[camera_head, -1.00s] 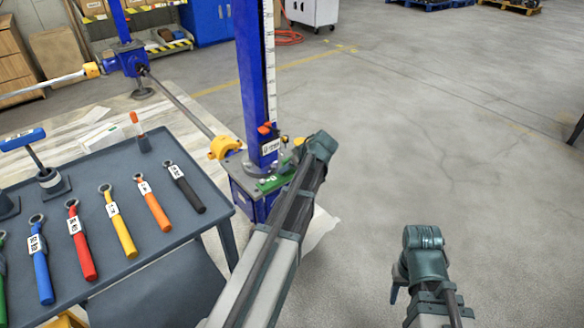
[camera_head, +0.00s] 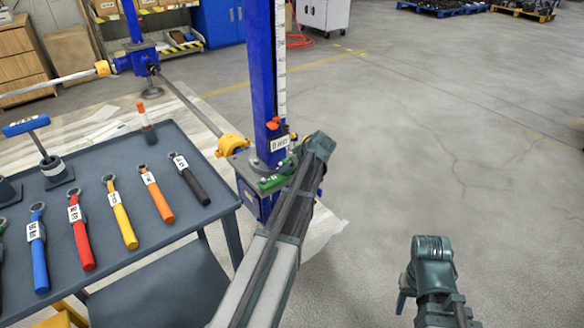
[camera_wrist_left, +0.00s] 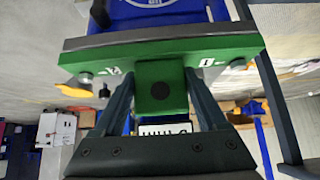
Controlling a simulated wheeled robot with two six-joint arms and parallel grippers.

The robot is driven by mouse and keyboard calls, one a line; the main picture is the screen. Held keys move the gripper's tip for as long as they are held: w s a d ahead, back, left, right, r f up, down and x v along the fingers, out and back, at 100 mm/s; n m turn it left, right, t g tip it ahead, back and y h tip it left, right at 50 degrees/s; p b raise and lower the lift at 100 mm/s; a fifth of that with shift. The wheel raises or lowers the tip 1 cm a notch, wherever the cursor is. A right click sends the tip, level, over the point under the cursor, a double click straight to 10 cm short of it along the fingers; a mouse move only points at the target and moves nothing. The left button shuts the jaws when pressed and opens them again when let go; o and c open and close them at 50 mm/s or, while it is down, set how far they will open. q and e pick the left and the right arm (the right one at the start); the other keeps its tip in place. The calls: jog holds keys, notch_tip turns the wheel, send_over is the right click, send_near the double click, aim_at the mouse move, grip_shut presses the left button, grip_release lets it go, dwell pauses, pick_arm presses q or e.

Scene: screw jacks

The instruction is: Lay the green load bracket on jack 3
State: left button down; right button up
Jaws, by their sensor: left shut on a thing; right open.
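The near jack is a blue column (camera_head: 262,90) on a blue base, with a white scale strip up its side. Its tag is too small to read, so I cannot tell its number. The green load bracket (camera_head: 273,182) is at the column's foot. In the left wrist view the bracket (camera_wrist_left: 215,48) is a wide green bar with a green block in its middle. My left gripper (camera_wrist_left: 160,92) is shut on that block; my wrist partly hides it in the head view. I cannot tell whether the bracket touches the jack. My right gripper (camera_head: 402,300) is open and empty, low over the floor.
A grey tool cart (camera_head: 160,255) stands at left with several coloured wrenches and a blue-handled tool (camera_head: 28,126). A shaft with a yellow coupling (camera_head: 232,145) joins the near jack to a second blue jack (camera_head: 136,60) behind. The floor at right is clear.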

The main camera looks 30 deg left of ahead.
pick_arm(q)
jog(key=shift+f+b, duration=1.05)
jog(key=shift+b, duration=0.05)
dwell(0.5)
grip_release()
jog(key=shift+d, duration=0.1)
jog(key=p+v, duration=1)
jog(key=v, duration=0.4)
jog(key=shift+p, duration=0.35)
